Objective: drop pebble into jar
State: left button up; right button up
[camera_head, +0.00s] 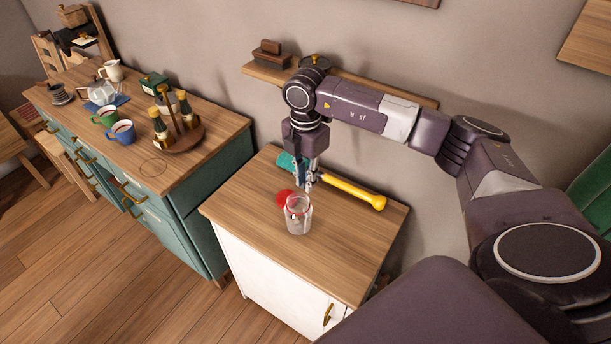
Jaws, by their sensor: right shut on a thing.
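My right gripper (308,184) points down just behind and above the jar's mouth, slightly to the right. It is shut on the pebble, which is very small and mostly hidden between the fingertips. I cannot tell from this angle whether the fingertips are directly over the opening. My left gripper is not in view.
A red round thing (284,197) lies behind the jar. A tool with a yellow handle (355,192) and teal head (286,163) lies behind my gripper. A wall shelf (264,73) is behind my arm. The white cabinet's front top is clear.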

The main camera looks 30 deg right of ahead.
jog(key=o, duration=0.8)
notch_tip(320, 180, up, 12)
dwell(0.3)
